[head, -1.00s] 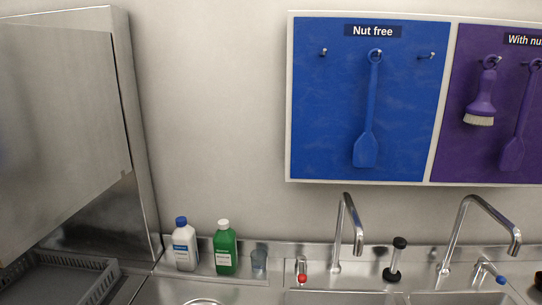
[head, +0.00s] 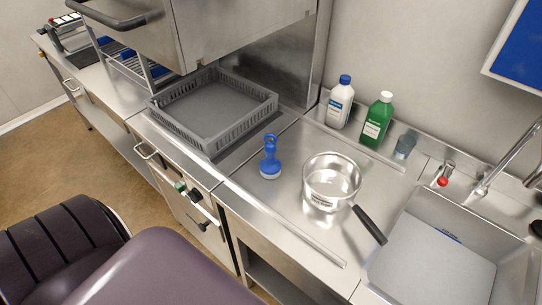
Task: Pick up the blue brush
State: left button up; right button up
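The blue brush (head: 270,155) stands upright on the steel counter, with its pale bristles down and its blue handle up. It is between the grey dish rack and a steel saucepan (head: 331,181), apart from both. Neither of my grippers shows in the head view.
The grey dish rack (head: 212,144) sits left of the brush under the raised dishwasher hood. White (head: 340,104) and green (head: 376,122) bottles and a small cup (head: 405,146) stand behind. The saucepan's black handle (head: 369,225) points toward the sink (head: 432,262) at right. The counter's front strip is clear.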

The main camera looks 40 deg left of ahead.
aim_at(270, 166)
jog(key=k+j+u, duration=0.1)
jog(key=u, duration=0.3)
jog(key=j+u, duration=0.25)
jog(key=u, duration=0.2)
jog(key=k+j, duration=0.05)
